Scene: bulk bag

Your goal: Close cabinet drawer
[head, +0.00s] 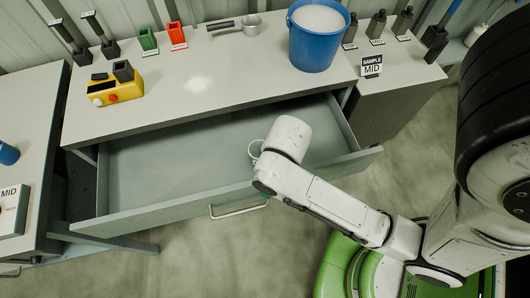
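The cabinet drawer (170,212) is a wide grey drawer pulled out from under the grey worktop. Its inside looks empty. Its front panel carries a silver bar handle (238,211) and faces the bottom of the picture. My white arm reaches in from the lower right, and its far end lies over the drawer's interior and front edge. My gripper's fingers are hidden behind the arm's end, so I cannot tell their state or whether they touch the drawer.
The worktop (215,85) bears a blue bucket (313,50) of white material, a yellow control box (115,94), green and red holders, a metal scoop (248,26) and a "SAMPLE MID" sign (371,66). A side table (40,150) stands left. Floor before the drawer is clear.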

